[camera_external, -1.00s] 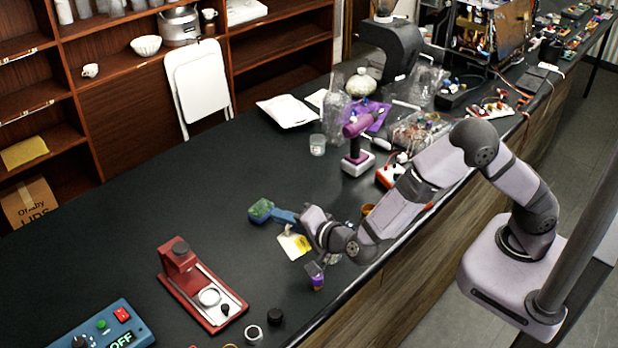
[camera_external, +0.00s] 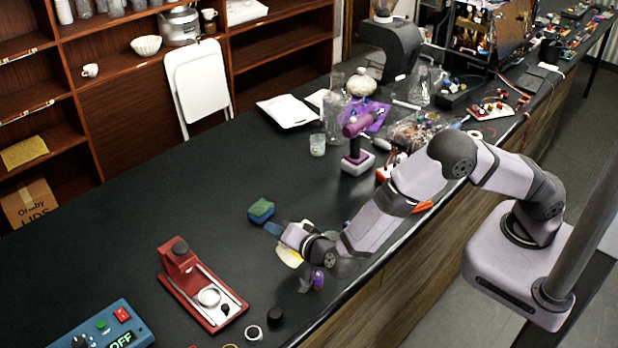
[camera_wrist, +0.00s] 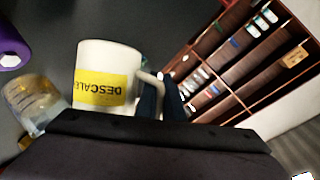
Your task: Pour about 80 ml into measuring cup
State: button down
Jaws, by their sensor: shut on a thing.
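A white mug-like jug (camera_wrist: 105,62) with a yellow label reading "DESCALE" stands out in the wrist view. My gripper (camera_wrist: 162,97), with dark blue fingers, is shut on its handle. In the external view the white and yellow jug (camera_external: 290,258) is partly hidden by my gripper (camera_external: 275,230) and looks tilted. A clear cup-like vessel (camera_wrist: 35,102), apparently the measuring cup, is left of the jug in the wrist view, its lower part cut off by my gripper body. I cannot see its marks or the liquid level. I see no stream between them.
A purple object (camera_external: 318,279) stands near the counter's front edge; purple also shows in the wrist view (camera_wrist: 12,48). A green and blue sponge (camera_external: 262,210) lies beyond my gripper. A red machine (camera_external: 200,290) and blue control box (camera_external: 110,328) are left. The counter's middle is clear.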

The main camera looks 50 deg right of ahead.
jog(key=shift+w+a+f+n+h, duration=0.15)
jog(key=shift+f+n+h, duration=0.15)
jog(key=shift+f, duration=0.2)
jog(key=shift+s+a+f+n+h, duration=0.1)
jog(key=shift+a+f+n+h, duration=0.15)
jog(key=shift+f, duration=0.2)
jog(key=shift+f, duration=0.15)
dwell(0.8)
jog(key=shift+w+a+f+n+g+h+b, duration=0.3)
jog(key=shift+a+f+n+h+b, duration=0.15)
jog(key=shift+a+f+n+b, duration=0.2)
jog(key=shift+w+a+f+n+g+h+b, duration=0.2)
jog(key=shift+a+f+n+g+h+b, duration=0.15)
jog(key=shift+a+f+n+b, duration=0.3)
jog(key=f+b, duration=0.1)
jog(key=b, duration=0.1)
jog(key=a+f+n+h+b, duration=0.1)
jog(key=b, duration=0.2)
jog(key=shift+w+a+n, duration=0.1)
jog(key=shift+w+n, duration=0.15)
jog(key=h+b, duration=0.1)
jog(key=b, duration=0.2)
jog(key=shift+w+a+f+n, duration=0.1)
jog(key=shift+a+n, duration=0.1)
jog(key=shift+n, duration=0.1)
jog(key=shift+b, duration=0.5)
jog(key=shift+a+r+n+h+b, duration=0.15)
jog(key=shift+r+n+h+b, duration=0.2)
jog(key=shift+b, duration=0.7)
